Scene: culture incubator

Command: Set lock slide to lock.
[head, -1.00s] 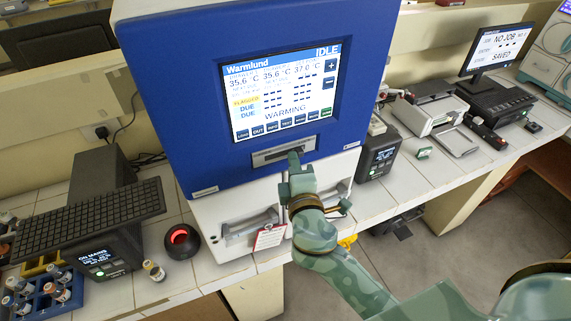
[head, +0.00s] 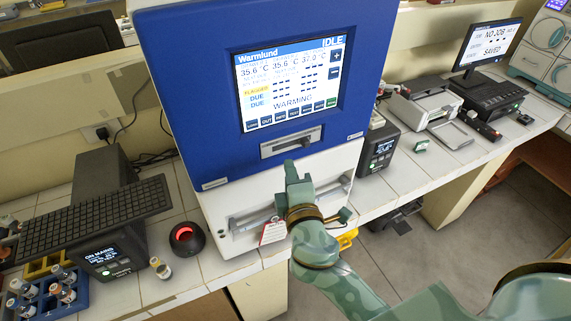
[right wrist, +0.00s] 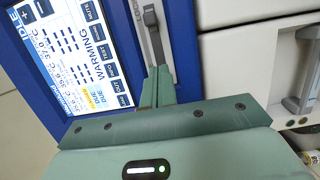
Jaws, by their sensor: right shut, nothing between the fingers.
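The lock slide is a grey slotted plate (head: 291,142) set in the incubator's blue front, below the touchscreen. Its small dark knob (head: 306,142) stands toward the right end of the slot. In the right wrist view the knob (right wrist: 150,16) is near the top of the picture, beyond my fingertips. My right gripper (head: 291,166) is shut and empty, just below the plate and apart from the knob in the head view. It also shows in the right wrist view (right wrist: 158,72). My left gripper is not in view.
The touchscreen (head: 293,85) reads IDLE and WARMING. A white lower section (head: 226,205) with a handle and a red-and-white tag (head: 273,231) lies below the blue front. A dark scanner-like device (head: 186,238) and a keyboard (head: 92,216) stand left; a black box (head: 379,148) stands right.

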